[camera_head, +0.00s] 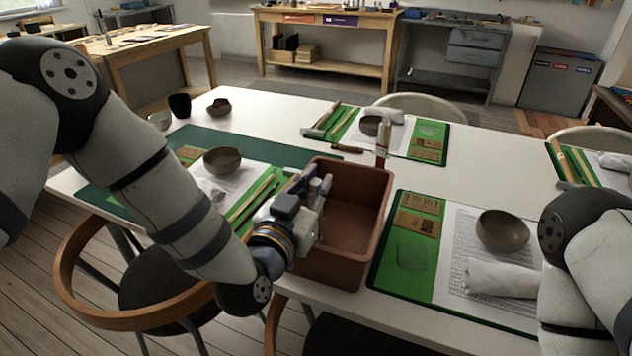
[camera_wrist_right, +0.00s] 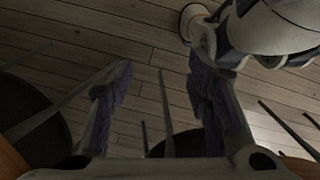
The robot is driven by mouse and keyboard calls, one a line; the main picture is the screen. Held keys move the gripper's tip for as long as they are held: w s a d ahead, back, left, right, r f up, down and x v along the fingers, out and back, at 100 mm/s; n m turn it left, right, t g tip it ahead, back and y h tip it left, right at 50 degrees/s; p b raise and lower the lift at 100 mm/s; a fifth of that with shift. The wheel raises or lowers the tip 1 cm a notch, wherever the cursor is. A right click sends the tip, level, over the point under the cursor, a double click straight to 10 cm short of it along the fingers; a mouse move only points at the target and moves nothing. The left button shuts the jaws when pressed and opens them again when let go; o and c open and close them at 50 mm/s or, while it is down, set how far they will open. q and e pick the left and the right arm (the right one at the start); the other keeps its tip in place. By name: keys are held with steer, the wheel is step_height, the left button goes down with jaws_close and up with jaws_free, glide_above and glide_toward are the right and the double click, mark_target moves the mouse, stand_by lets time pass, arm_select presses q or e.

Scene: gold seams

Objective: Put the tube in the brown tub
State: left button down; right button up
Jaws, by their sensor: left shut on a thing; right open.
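The brown tub (camera_head: 375,225) stands open on the white table's near side, and its visible inside looks empty. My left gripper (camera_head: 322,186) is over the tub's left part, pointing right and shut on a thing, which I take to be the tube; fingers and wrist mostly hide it. A slim upright thing (camera_head: 382,140) with a pale top and brown lower part shows at the tub's far right corner; I cannot tell what it is. My right gripper (camera_wrist_right: 162,90) is open and empty over the wooden floor in the right wrist view.
Green mats with papers, tools and bowls lie around the tub: one at right with a bowl (camera_head: 502,231) and rolled cloth (camera_head: 502,279), one at left with a bowl (camera_head: 222,160). Chairs (camera_head: 150,275) stand at the near edge. White table (camera_head: 480,165) is bare behind the right mat.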

arm_select(q)
steer(key=shift+f, duration=0.45)
steer(key=c, duration=1.6)
jaws_free()
steer(key=shift+s+f, duration=0.1)
steer(key=shift+o, duration=0.2)
